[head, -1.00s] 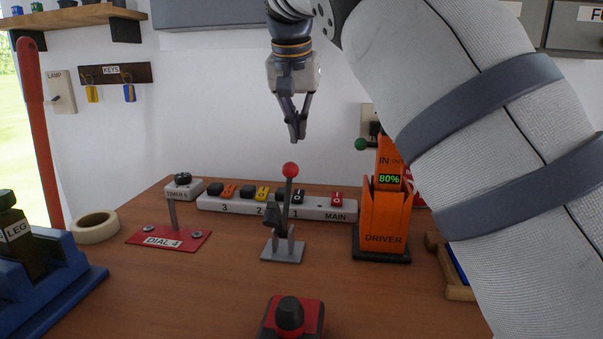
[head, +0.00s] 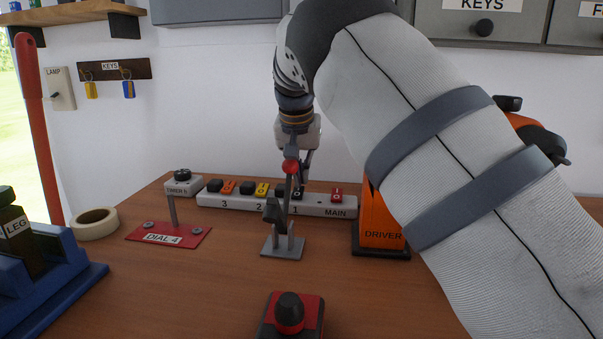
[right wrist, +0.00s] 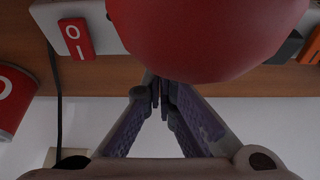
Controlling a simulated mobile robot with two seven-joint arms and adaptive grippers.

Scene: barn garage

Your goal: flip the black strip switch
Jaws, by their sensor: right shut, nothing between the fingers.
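The white power strip (head: 313,209) lies along the back of the bench. Its black switch (head: 297,194), above label 1, is partly hidden by the lever and my fingers. My right gripper (head: 303,182) points down at the strip near this switch, behind the lever's red ball (head: 290,167). It is shut and empty; contact with the switch cannot be told. In the right wrist view, the shut fingertips (right wrist: 160,92) are beside the large red ball (right wrist: 205,35), which covers much of the strip; the black switch is not discernible there. My left gripper is out of view.
The grey-based lever (head: 283,247) stands in front of the strip. The red main switch (head: 337,194) is to the right, the orange driver charger (head: 380,225) beyond it, partly behind my arm.

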